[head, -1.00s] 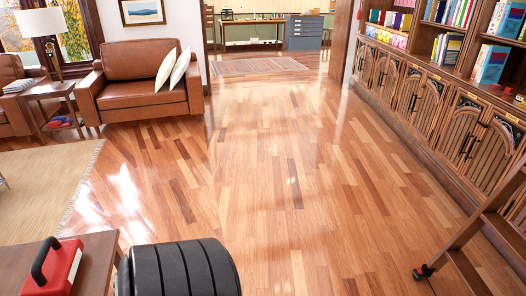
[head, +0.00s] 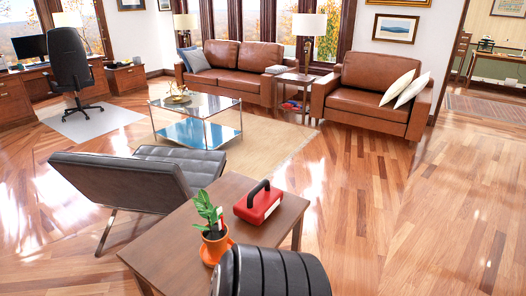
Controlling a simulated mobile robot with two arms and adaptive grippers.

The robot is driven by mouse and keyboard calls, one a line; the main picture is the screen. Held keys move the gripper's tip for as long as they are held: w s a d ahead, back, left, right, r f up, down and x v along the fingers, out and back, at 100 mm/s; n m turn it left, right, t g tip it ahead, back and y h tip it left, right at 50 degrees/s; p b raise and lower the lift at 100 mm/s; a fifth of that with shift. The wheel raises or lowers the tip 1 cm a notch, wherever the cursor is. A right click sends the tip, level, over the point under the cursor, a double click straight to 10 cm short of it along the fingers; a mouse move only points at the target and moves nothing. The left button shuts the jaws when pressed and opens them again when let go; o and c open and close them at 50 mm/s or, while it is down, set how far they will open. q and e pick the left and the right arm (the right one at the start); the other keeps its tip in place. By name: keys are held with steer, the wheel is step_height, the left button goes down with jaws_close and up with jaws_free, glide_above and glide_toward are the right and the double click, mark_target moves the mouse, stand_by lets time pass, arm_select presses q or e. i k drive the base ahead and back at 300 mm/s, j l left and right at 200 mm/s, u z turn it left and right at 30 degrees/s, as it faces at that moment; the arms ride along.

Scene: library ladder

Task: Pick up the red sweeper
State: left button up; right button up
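The red sweeper (head: 259,205) is a small red box-like body with a black arched handle on top. It sits on the right part of a dark brown wooden table (head: 175,238) in the head view. A white strip shows along its right side. Neither of my grippers is in view, and nothing touches the sweeper from above.
A black ribbed rounded object (head: 272,275) rises before the table. A black lounge chair (head: 125,180) stands behind left. Wooden floor (head: 410,230) is clear to the right.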

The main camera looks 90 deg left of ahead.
mark_target(255, 206)
steer(key=u, duration=2.8)
steer(key=i+l, duration=0.05)
steer(key=l, duration=0.05)
